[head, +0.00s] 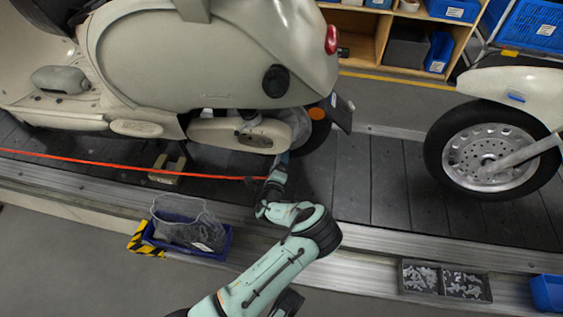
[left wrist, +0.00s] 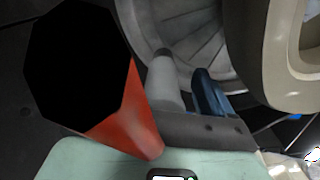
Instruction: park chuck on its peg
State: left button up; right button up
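The orange-red hose (head: 120,165) runs nearly straight from the left edge to my left gripper (head: 281,161), beside the scooter's rear wheel. In the left wrist view the hose (left wrist: 140,125) is very close to the camera, with a large black patch. A grey cylinder, seemingly the chuck (left wrist: 163,82), extends from beyond the hose's end, beside the blue finger of my left gripper (left wrist: 185,95). The gripper appears shut on it; the other finger is hidden. I cannot make out the peg. My right gripper is not in view.
A cream scooter (head: 180,60) stands over the slat conveyor (head: 370,180), close above my gripper. Another wheel (head: 490,150) is at right. A blue bin (head: 215,250) holding a mesh-like thing and a parts tray (head: 445,281) sit along the near edge. Slats between the scooters are clear.

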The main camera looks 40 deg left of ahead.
pick_arm(q)
jog(key=shift+w+a+r+t, duration=0.1)
jog(key=shift+w+r+t, duration=0.3)
jog(key=shift+w+r, duration=0.7)
jog(key=shift+s, duration=0.2)
jog(key=v, duration=0.1)
jog(key=p+v, duration=0.1)
jog(key=v, duration=0.1)
jog(key=shift+s+d+f, duration=0.15)
jog(key=shift+d+f, duration=0.1)
jog(key=shift+f, duration=0.1)
jog(key=p+v, duration=0.2)
jog(key=v, duration=0.9)
jog(key=shift+s+a+f+g, duration=0.15)
jog(key=shift+s+f+g, duration=0.2)
jog(key=shift+s+g, duration=0.05)
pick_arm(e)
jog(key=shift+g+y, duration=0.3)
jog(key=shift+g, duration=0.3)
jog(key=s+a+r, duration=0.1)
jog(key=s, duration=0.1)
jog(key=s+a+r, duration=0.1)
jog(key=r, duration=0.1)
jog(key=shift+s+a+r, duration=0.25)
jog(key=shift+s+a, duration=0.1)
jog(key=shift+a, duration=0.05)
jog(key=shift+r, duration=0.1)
